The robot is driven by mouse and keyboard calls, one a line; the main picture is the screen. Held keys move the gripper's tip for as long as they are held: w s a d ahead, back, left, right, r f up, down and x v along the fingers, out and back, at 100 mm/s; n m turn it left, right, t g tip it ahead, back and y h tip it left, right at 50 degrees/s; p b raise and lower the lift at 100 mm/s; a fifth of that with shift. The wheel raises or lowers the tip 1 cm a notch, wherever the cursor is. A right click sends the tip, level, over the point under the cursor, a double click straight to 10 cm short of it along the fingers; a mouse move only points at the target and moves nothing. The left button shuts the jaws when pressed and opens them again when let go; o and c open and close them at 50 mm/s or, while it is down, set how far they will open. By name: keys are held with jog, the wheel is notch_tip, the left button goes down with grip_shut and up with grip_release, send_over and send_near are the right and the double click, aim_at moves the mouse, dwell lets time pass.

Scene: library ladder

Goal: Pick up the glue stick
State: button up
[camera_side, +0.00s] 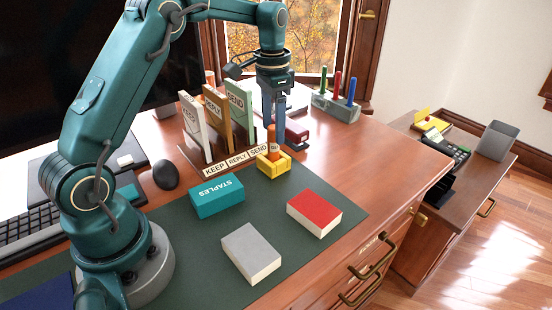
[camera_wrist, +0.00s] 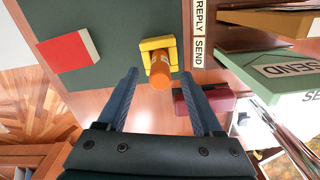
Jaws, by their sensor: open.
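The glue stick (camera_side: 272,140) is an orange tube standing upright in a small yellow holder (camera_side: 275,165) at the back edge of the green desk mat. In the wrist view the orange glue stick (camera_wrist: 160,75) shows beyond and between the fingers, with the yellow holder (camera_wrist: 150,45) around its base. My gripper (camera_side: 275,142) points down from above, its blue fingers close to the glue stick's upper part. In the wrist view my gripper (camera_wrist: 160,75) is open, with the fingers apart on either side and no contact visible.
A sorter with KEEP, REPLY and SEND (camera_side: 238,160) labels stands just left of the holder. A dark red stapler-like object (camera_side: 297,134) is close behind. A teal STAPLES box (camera_side: 217,196), a red box (camera_side: 314,213) and a grey box (camera_side: 250,253) lie on the mat, with clear mat between them.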

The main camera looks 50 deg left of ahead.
aim_at(273, 145)
jog(key=shift+f, duration=2.7)
grip_shut()
